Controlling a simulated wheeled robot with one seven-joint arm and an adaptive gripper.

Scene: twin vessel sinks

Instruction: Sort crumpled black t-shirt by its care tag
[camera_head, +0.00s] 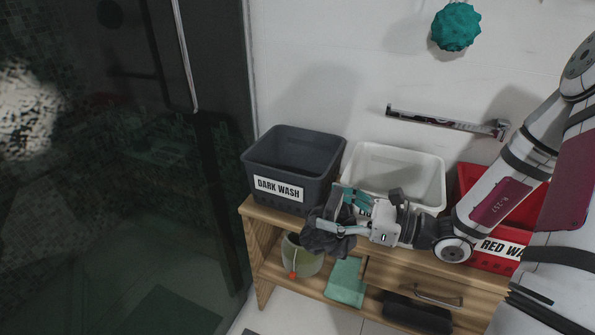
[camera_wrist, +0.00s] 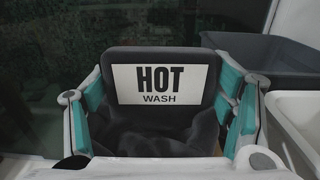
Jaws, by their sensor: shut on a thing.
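My gripper (camera_head: 342,212) is shut on the crumpled black t-shirt (camera_head: 322,240), which hangs in front of the bins, near the shelf's front edge. In the wrist view the dark cloth (camera_wrist: 150,132) bunches between the two teal-padded fingers. A white care tag (camera_wrist: 160,85) faces the camera and reads "HOT WASH". The dark grey bin (camera_head: 318,186) at the left is labelled "DARK WASH". The white bin (camera_head: 408,165) is in the middle, its label mostly hidden behind my gripper. The red bin (camera_head: 490,264) at the right reads "RED WASH", partly covered by my arm.
The bins stand on a wooden bench (camera_head: 258,222). Its lower shelf holds a pale pot (camera_head: 308,262), a green towel (camera_head: 345,284) and a dark rolled item (camera_head: 418,314). A wall rail (camera_head: 440,121) and glass panel (camera_head: 120,180) are nearby.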

